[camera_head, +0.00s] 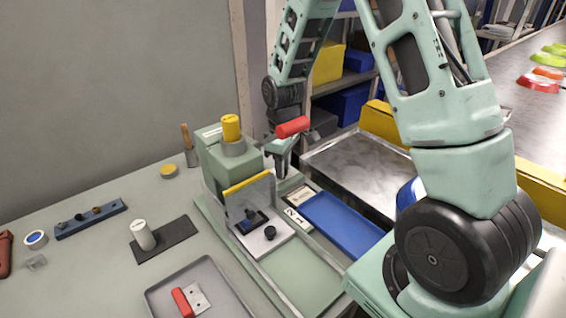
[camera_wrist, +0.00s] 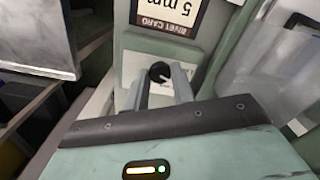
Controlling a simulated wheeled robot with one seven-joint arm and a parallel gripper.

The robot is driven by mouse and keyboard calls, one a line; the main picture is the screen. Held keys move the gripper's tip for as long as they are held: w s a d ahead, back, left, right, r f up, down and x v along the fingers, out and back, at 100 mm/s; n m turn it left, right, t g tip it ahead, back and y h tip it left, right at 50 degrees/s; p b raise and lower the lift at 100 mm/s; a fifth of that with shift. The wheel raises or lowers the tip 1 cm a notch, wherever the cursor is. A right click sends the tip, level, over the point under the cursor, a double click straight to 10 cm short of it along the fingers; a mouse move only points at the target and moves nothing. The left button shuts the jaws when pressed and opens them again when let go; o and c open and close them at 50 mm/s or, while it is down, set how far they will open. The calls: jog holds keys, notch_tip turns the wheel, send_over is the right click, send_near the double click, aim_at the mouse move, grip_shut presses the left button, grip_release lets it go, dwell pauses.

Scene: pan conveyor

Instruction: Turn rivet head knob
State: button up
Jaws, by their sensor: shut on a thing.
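The rivet head knob (camera_wrist: 160,72) is a small black round knob on a pale plate on the green machine, seen in the wrist view. My gripper (camera_wrist: 163,92) has its two grey fingers on either side of the knob, shut on it. The knob's pointer mark is too small to read. In the head view my gripper (camera_head: 281,163) is at the right side of the green machine (camera_head: 222,165), and the knob is hidden there. A rivet card (camera_wrist: 168,14) reading "5 mm" shows upside down beside the knob plate.
A red cylinder (camera_head: 292,127) sticks out close above my gripper. A yellow cap (camera_head: 231,127) tops the machine. A blue tray (camera_head: 340,224) lies to the right, with a metal tray (camera_head: 355,170) behind. A grey tray (camera_head: 160,293) holds a red-handled part at the front.

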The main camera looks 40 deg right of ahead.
jog(key=m+p, duration=0.1)
jog(key=m, duration=0.3)
jog(key=shift+r+m, duration=0.1)
jog(key=shift+m, duration=0.2)
jog(key=shift+m+p, duration=0.75)
jog(key=shift+m, duration=0.85)
jog(key=o, duration=1)
notch_tip(320, 180, up, 17)
jog(key=shift+r, duration=0.15)
jog(key=shift+r, duration=0.1)
